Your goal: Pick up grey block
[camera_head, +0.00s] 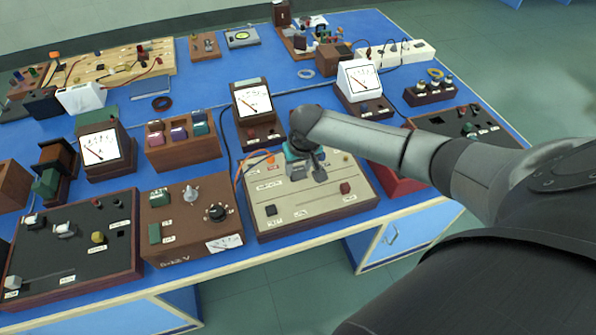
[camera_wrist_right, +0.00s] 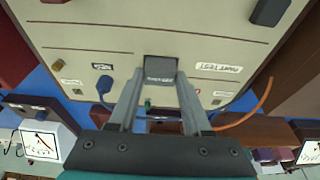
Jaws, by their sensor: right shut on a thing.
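The grey block (camera_wrist_right: 160,70) shows in the right wrist view as a small dark grey box with a light label, between the tips of my right gripper (camera_wrist_right: 158,82). The fingers are shut on it. It is at the face of the cream instrument panel (camera_wrist_right: 90,42); I cannot tell whether it still touches the panel. In the head view my right gripper (camera_head: 308,170) reaches down over the upper middle of the cream panel (camera_head: 310,208), and the block is hard to make out there. My left gripper is not in view.
Left of the panel stands a brown control box (camera_head: 188,205) with knobs. Behind it are a white-faced meter (camera_head: 254,101) and a brown box of coloured blocks (camera_head: 183,150). An orange cable (camera_head: 240,167) runs beside the panel's left edge. The blue bench (camera_head: 290,92) is crowded.

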